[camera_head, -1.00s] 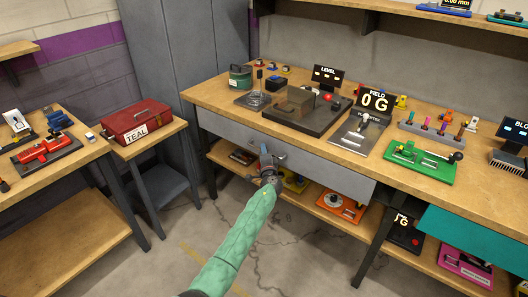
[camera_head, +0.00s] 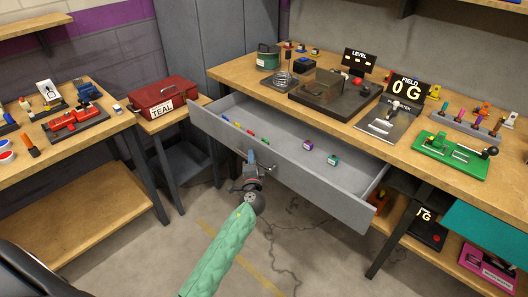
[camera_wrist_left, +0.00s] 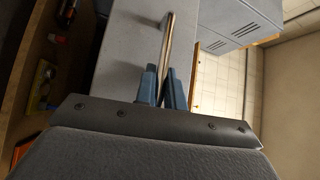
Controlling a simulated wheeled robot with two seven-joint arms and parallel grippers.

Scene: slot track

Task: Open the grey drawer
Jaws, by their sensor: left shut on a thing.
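The grey drawer (camera_head: 330,177) under the workbench is pulled well out in the head view. Small coloured pieces lie in it at the left, with a purple block (camera_head: 308,145) and a teal block (camera_head: 333,160) further right. My left gripper (camera_head: 251,160) is at the middle of the drawer front. In the left wrist view its blue fingers (camera_wrist_left: 161,88) are shut on the drawer's thin bar handle (camera_wrist_left: 167,45). The grey drawer front (camera_wrist_left: 125,60) fills the area beside it. My right gripper is not in view.
The wooden bench top (camera_head: 232,80) above the drawer carries several devices. A red toolbox (camera_head: 162,97) labelled TEAL stands on a small side table close to the drawer's left end. A teal drawer front (camera_head: 478,238) is at the right. Open floor lies before the drawer.

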